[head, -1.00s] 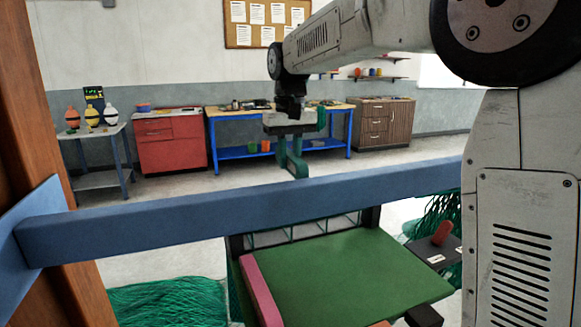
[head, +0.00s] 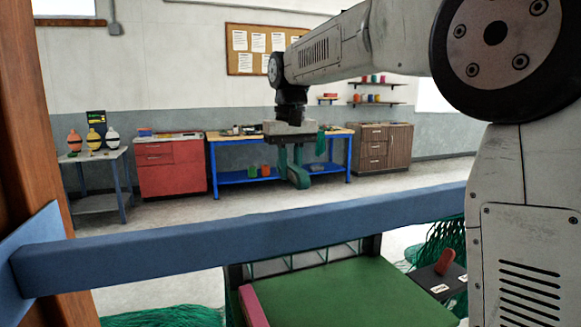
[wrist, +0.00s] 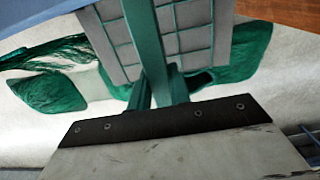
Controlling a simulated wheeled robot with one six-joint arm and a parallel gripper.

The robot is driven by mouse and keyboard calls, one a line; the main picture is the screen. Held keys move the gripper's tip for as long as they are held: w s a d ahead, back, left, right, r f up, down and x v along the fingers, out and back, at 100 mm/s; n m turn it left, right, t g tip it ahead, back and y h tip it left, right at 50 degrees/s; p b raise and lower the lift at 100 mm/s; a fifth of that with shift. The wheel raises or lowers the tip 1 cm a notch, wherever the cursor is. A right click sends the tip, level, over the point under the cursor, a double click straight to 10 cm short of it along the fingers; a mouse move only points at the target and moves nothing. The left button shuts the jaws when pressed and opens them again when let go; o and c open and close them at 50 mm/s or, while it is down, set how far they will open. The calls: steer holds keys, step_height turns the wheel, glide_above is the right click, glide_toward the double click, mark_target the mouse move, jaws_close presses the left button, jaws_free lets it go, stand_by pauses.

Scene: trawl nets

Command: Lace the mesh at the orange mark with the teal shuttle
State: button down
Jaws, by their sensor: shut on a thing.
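My gripper (head: 291,140) hangs above and beyond the blue beam in the head view. It is shut on the teal shuttle (head: 297,174), whose lower end shows beneath the jaws. In the wrist view, the shuttle (wrist: 146,40) is a long teal bar running up the picture from the gripper (wrist: 160,98). Behind it is a mesh (wrist: 196,38) of green lines against a grey panel. The shuttle overlaps this mesh in the picture; I cannot tell whether they touch. I cannot make out the orange mark in the current views.
A blue beam (head: 240,234) crosses in front of me, beside a wooden post (head: 35,130). Below it are a green board (head: 335,293) with a pink edge strip (head: 252,305) and a red item (head: 444,262) on a dark stand. Green netting (head: 165,317) lies on the floor.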

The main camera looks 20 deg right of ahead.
steer(key=s, duration=2.3)
steer(key=shift+s, duration=0.25)
stand_by(0.4)
